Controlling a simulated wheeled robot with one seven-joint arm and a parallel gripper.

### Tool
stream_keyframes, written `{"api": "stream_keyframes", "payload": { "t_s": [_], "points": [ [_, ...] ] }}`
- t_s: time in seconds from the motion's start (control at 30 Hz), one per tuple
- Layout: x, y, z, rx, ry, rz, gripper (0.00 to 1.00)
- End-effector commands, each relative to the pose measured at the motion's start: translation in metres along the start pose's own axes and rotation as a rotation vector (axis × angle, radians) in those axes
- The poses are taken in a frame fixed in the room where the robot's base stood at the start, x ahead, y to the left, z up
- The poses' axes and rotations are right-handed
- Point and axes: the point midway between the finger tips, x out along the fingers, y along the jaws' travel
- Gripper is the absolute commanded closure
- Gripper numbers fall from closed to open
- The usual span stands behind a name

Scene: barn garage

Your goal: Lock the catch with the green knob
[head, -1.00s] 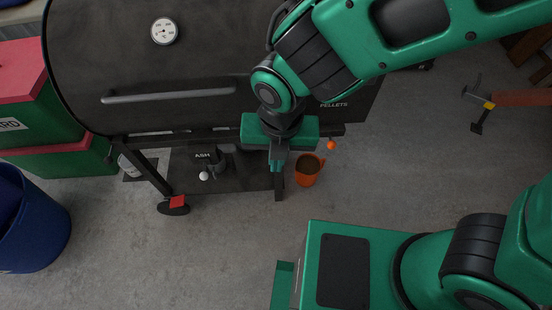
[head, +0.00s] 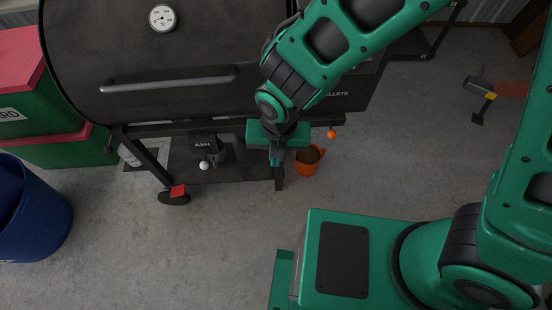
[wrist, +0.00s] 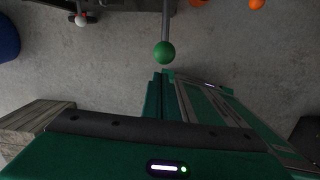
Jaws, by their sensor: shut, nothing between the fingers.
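The green knob (wrist: 164,53) is a small ball on the end of a grey rod (wrist: 166,22) in the wrist view. It sits just beyond the fingertips of my gripper (wrist: 161,76), close to them; I cannot tell whether they touch it. In the head view my gripper (head: 276,160) points down in front of the grill's lower front edge and hides the green knob and its catch. My gripper is shut and holds nothing.
The black grill (head: 150,60) stands behind. A white knob (head: 204,165) is left of my gripper, by the ASH label. An orange cup (head: 306,166) and an orange knob (head: 331,134) are close on the right. A blue bin (head: 35,215) stands at the left. The front floor is clear.

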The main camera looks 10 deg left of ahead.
Motion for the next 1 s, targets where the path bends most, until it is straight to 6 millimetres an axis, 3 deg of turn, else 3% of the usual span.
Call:
{"api": "stream_keyframes", "payload": {
  "t_s": [0.2,1.0],
  "points": [
    [-0.005,0.0,0.014,-0.001,0.001,0.0,1.0],
    [-0.014,0.001,0.019,0.002,0.064,-0.007,1.0]
  ]
}}
